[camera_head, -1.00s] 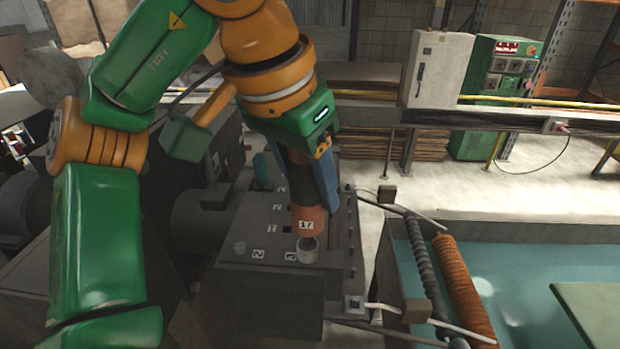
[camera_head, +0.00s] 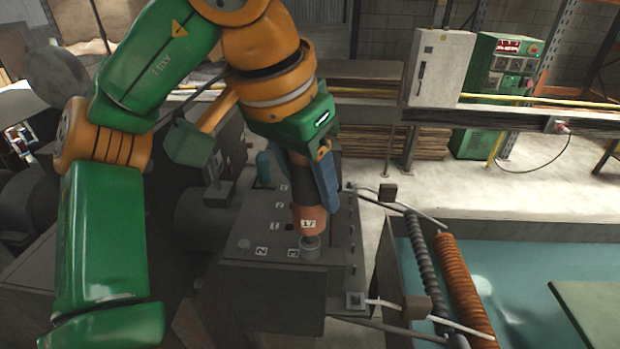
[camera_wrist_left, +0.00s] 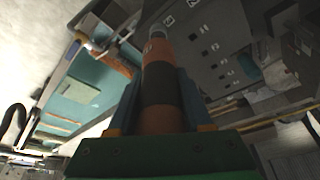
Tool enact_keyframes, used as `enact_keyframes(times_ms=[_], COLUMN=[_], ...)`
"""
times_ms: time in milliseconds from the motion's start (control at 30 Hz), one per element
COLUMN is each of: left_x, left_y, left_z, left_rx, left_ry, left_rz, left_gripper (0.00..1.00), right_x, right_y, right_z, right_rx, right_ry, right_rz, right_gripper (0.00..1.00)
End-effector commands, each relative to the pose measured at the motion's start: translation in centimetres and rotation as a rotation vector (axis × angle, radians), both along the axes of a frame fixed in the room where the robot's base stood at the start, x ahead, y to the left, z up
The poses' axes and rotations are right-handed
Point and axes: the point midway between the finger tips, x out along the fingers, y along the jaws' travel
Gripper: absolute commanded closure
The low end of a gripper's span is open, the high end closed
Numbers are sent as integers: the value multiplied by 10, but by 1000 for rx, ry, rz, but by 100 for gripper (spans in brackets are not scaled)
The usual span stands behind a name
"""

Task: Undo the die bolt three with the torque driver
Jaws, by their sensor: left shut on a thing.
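My left gripper (camera_head: 318,184) is shut on the torque driver (camera_head: 309,220), an orange and dark cylinder with a white label. The driver points down, and its grey socket end (camera_head: 310,247) is at the near edge of the dark die block (camera_head: 262,222), beside the label 3. Whether the socket sits on die bolt three is hidden; the bolt itself does not show under it. In the left wrist view the driver (camera_wrist_left: 162,95) runs away between the blue fingers toward the block's numbered face (camera_wrist_left: 205,60). My right gripper is not in view.
A grey cabinet (camera_head: 440,68) stands behind.

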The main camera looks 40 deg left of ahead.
Motion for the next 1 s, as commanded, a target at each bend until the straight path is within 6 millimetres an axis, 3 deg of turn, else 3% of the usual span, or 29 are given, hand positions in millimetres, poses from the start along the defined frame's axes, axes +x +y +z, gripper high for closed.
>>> enact_keyframes(times_ms=[400, 733, 1000], left_x=[-1, -1, 0], left_y=[0, 0, 0], left_z=[-2, 23, 42], left_rx=[4, 2, 1], left_ry=[15, 8, 1], left_rz=[-2, -1, 0], left_gripper=[100, 100, 100], right_x=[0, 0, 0], right_y=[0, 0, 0], right_z=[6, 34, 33], right_rx=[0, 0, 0], right_ry=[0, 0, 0], right_rz=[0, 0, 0], right_gripper=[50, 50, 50])
